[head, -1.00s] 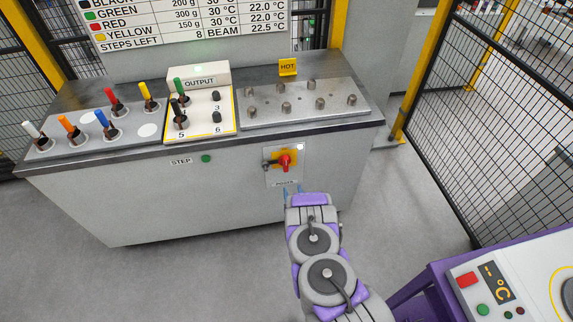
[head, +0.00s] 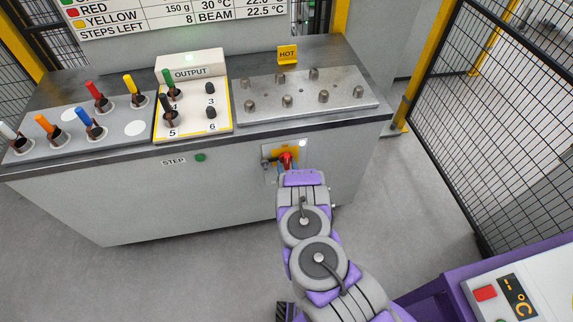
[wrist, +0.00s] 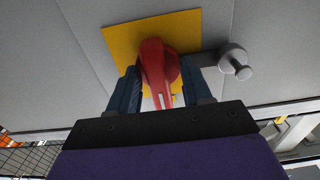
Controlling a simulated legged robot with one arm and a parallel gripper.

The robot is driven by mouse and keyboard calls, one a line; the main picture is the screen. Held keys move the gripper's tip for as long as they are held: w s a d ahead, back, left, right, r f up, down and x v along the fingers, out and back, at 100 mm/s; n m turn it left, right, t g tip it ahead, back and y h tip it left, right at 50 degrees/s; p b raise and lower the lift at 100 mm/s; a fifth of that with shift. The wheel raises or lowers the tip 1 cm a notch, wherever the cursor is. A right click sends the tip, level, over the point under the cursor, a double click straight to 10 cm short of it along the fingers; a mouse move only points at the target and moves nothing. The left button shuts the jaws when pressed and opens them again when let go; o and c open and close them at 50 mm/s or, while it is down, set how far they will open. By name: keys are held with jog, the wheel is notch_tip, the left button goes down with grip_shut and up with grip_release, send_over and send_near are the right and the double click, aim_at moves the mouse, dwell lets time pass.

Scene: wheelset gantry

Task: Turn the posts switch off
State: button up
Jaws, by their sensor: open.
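The posts switch is a red rotary handle (head: 287,160) on a yellow plate (head: 270,153), on the front of the grey cabinet. My arm hides its lower part in the head view. In the wrist view the red handle (wrist: 158,72) stands out from the yellow plate (wrist: 185,30). My gripper (wrist: 165,88) is open, with one blue-grey finger on each side of the handle. I cannot tell whether either finger touches it. A grey metal knob or pin (wrist: 235,62) sits just right of the handle in the wrist view.
Above the switch, the cabinet top holds a plate of metal posts (head: 305,92) with a yellow HOT sign (head: 288,55). The OUTPUT panel (head: 192,110) and coloured levers are left. A green STEP button (head: 200,157) is on the front. A mesh fence (head: 490,120) and purple console (head: 455,275) are right.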

jog(key=shift+d, duration=0.2)
jog(key=c, duration=0.4)
jog(key=shift+a+r, duration=0.1)
grip_shut()
